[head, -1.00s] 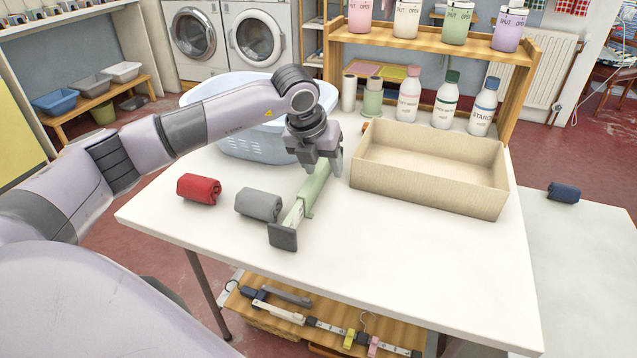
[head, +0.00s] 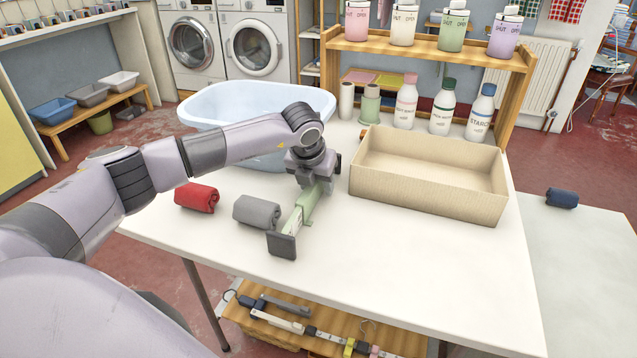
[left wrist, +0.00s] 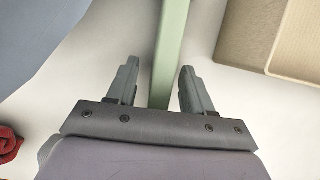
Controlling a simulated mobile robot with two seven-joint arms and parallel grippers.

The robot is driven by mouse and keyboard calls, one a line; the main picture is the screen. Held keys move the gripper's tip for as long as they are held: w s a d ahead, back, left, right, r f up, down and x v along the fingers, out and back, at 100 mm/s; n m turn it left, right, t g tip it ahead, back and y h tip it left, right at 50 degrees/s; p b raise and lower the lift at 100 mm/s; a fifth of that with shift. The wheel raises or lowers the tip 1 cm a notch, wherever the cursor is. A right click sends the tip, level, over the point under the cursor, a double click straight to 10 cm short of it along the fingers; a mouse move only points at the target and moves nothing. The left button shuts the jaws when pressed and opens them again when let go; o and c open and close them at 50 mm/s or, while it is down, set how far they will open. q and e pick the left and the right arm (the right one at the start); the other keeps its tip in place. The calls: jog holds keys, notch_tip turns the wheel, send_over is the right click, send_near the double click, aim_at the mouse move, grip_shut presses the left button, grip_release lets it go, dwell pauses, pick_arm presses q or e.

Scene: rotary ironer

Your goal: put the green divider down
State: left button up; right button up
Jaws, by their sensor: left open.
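The green divider (head: 305,206) lies on the white table, between the grey rolled cloth and the beige box. It is a long green bar with a dark grey end plate (head: 282,245) at its near end. My left gripper (head: 314,183) is right over its far part and hides some of it. In the left wrist view the green bar (left wrist: 169,55) runs between the two fingers (left wrist: 157,80), with a gap on each side. The left gripper is open. My right gripper is not in view.
A grey rolled cloth (head: 257,212) and a red one (head: 197,197) lie left of the divider. A beige box (head: 430,195) stands close on the right. A blue basin (head: 215,107) and several bottles stand behind. The table's front right is clear.

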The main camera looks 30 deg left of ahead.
pick_arm(q)
grip_shut()
jog(key=shift+r, duration=0.1)
jog(key=shift+s+d+r, duration=0.1)
jog(key=shift+s+r, duration=0.45)
jog(key=s+d+r, duration=0.3)
jog(key=s+r, duration=0.3)
jog(key=s, duration=0.6)
jog(key=shift+s+r, duration=0.3)
jog(key=shift+r, duration=0.1)
